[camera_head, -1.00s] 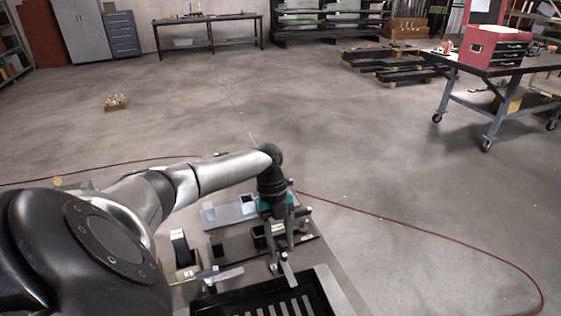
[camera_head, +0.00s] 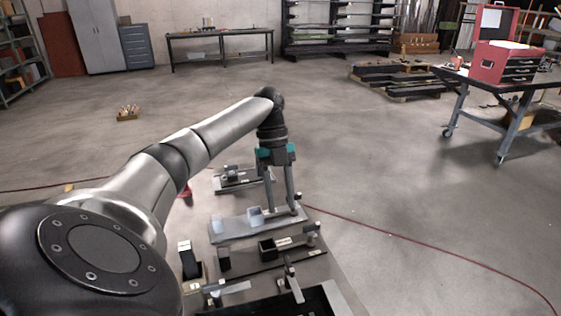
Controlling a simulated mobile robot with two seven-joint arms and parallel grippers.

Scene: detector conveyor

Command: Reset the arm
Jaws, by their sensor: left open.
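My left arm (camera_head: 205,140) reaches in from the left across the workbench. My left gripper (camera_head: 283,212) points down, its two long grey fingers apart with nothing seen between them. Its fingertips show over the right part of a light grey fixture plate (camera_head: 235,232). I cannot tell whether they touch it. My right gripper is not in view.
Other fixtures stand on the bench: a black block (camera_head: 267,249) in front and a small device (camera_head: 232,178) behind. A black tray (camera_head: 285,306) lies at the near edge. A red cable (camera_head: 400,236) crosses the floor. A wheeled table (camera_head: 500,100) with a red toolbox (camera_head: 505,62) stands right.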

